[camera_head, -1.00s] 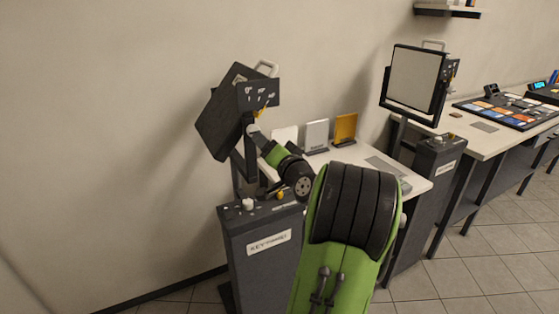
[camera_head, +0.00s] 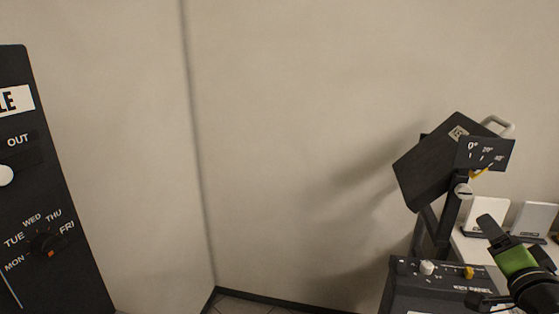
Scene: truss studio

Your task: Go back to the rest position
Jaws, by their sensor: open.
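My gripper (camera_head: 493,230) is at the lower right, at the end of my green and black arm (camera_head: 518,262), part of which is cut off by the frame edge. It is open, and no object shows in it. It appears in front of the white table, to the right of the tilted dark panel's post and below the panel. How far it stands from them is hard to tell.
A tilted dark panel (camera_head: 436,162) with an angle scale (camera_head: 484,153) stands on a dark pedestal with knobs (camera_head: 440,288). White upright plates (camera_head: 535,219) stand on the table (camera_head: 470,248). A black board with a day dial (camera_head: 45,243) is at left. Bare wall lies between.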

